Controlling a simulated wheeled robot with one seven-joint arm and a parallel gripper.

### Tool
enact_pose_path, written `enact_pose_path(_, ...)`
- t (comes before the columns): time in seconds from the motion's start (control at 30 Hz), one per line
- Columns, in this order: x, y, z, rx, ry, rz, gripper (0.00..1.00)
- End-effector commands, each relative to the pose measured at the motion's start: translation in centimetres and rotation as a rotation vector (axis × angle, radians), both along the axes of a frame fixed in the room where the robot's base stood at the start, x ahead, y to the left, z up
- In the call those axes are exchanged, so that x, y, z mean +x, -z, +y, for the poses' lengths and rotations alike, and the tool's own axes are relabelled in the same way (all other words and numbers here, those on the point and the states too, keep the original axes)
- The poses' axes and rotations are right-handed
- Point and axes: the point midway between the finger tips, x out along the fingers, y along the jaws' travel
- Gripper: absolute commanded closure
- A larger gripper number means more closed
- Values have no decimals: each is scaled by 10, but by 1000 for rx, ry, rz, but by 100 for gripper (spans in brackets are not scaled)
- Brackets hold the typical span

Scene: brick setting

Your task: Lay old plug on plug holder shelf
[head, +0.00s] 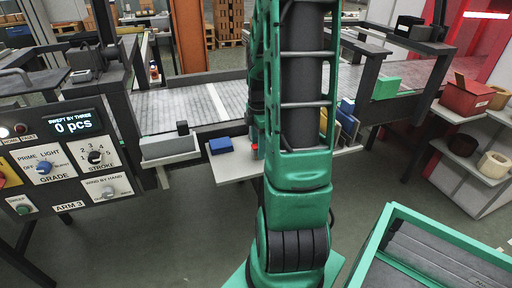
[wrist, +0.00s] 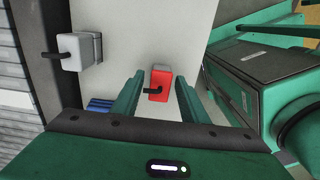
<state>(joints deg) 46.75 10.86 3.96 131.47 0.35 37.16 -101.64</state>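In the wrist view a red plug-like block (wrist: 160,86) with a short black bent lead lies on a pale shelf (wrist: 140,22). My gripper (wrist: 160,78) is open, with one finger on each side of the red block; I cannot tell whether they touch it. A grey-white block (wrist: 77,52) with a black lead sits left of it, near the dark edge. The frames do not label which one is the old plug. In the head view my arm hides the gripper; a sliver of red (head: 254,149) shows beside the arm above the pale shelf (head: 233,168).
A blue block (head: 220,145) lies on the shelf. A pale box (head: 170,146) with a small black piece stands to its left. Blue and yellow upright pieces (head: 345,122) are right of my arm. A control panel (head: 62,165) is at left, a green-rimmed bin (head: 395,210) at lower right.

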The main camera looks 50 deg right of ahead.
Motion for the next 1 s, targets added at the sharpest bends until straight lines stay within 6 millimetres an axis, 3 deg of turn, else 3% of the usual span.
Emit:
enact_pose_path(0.17,0,-14,-1,-3,1,-3,60)
enact_pose_path(0.6,0,-97,-1,-3,1,-3,60)
enact_pose_path(0.87,0,-120,0,-2,5,-1,60)
enact_pose_path(1.0,-6,-126,13,-5,86,1,60)
